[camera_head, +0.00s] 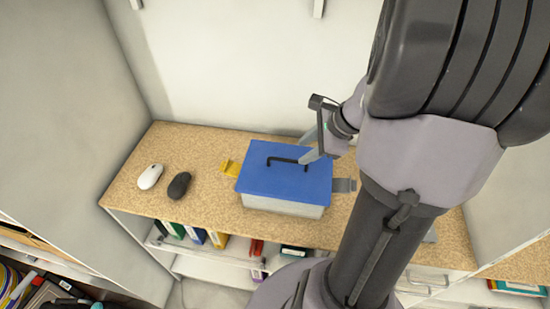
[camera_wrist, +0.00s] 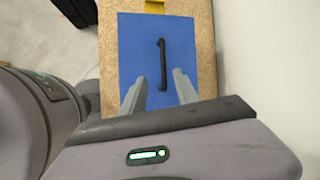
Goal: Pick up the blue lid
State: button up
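The blue lid (camera_head: 280,183) sits flat on a pale grey box (camera_head: 283,205) on the shelf top. A black bar handle (camera_head: 287,160) stands on the lid. In the wrist view, the blue lid (camera_wrist: 132,42) fills the middle, with its handle (camera_wrist: 163,62) running lengthwise. My gripper (camera_head: 307,150) is at the right end of the handle. Its two fingers are apart, one on either side of the handle's near end in the wrist view (camera_wrist: 160,84). The gripper is open and empty. I cannot tell whether a fingertip touches the lid.
A yellow clip (camera_head: 229,168) is at the box's left and a grey clip (camera_head: 344,185) at its right. A white mouse (camera_head: 150,176) and a black mouse (camera_head: 179,185) lie to the left. Binders (camera_head: 217,238) stand below. A wall (camera_head: 250,65) rises behind.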

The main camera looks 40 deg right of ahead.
aim_at(288, 160)
jog(key=b+x, duration=0.1)
jog(key=x, duration=0.5)
jog(key=b+x, duration=0.1)
jog(key=x, duration=0.2)
jog(key=shift+w+d+f+b, duration=0.1)
jog(key=shift+w+d+b, duration=0.2)
jog(key=shift+w, duration=0.05)
jog(key=shift+s, duration=0.1)
jog(key=shift+c, duration=0.3)
grip_shut()
